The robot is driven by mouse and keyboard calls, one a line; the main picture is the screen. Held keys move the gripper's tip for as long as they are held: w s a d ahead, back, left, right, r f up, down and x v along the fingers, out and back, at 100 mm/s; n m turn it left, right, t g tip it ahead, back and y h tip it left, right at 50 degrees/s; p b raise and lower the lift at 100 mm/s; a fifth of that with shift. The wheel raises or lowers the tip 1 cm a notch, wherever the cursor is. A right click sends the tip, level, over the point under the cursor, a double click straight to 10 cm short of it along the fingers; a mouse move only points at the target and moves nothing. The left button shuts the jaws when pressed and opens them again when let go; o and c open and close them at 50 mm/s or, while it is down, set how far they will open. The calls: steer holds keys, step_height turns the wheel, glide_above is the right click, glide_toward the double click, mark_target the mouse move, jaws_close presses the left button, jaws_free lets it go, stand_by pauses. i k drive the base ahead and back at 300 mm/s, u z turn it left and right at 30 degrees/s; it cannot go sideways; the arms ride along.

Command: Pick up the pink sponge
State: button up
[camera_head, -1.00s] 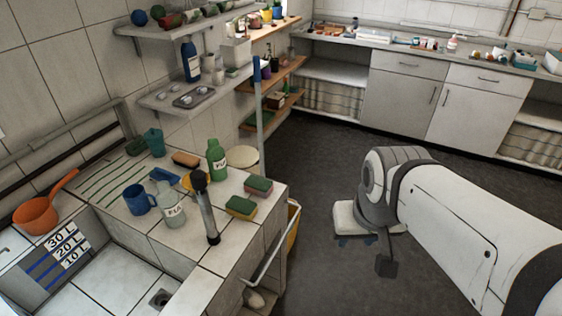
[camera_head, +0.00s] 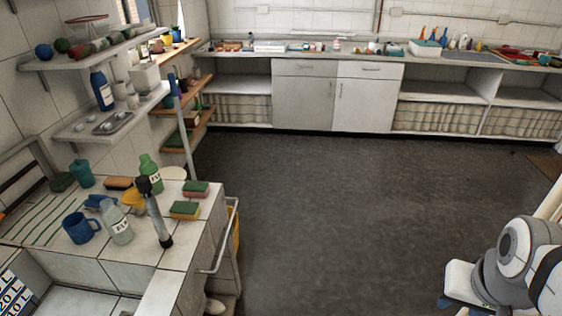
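No sponge shows a clearly pink face, so I cannot tell which one is the pink sponge. Two green-topped sponges with lighter sides lie at the right end of the tiled counter (camera_head: 203,222), the nearer sponge (camera_head: 185,210) and the farther sponge (camera_head: 196,188). A brown-orange sponge (camera_head: 119,183) lies farther left, behind the bottles. Part of my arm (camera_head: 522,262) shows at the lower right, over the floor and far from the sponges. The fingers of my gripper cannot be made out.
A metal rail (camera_head: 228,240) runs along the counter's right side. The dark floor (camera_head: 330,210) is clear.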

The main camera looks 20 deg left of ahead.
mark_target(191, 189)
steer(key=u, duration=0.2)
steer(key=i, duration=1)
steer(key=u, duration=0.4)
steer(key=i, duration=1.25)
steer(key=u, duration=1.6)
steer(key=i, duration=0.85)
steer(key=u, duration=0.4)
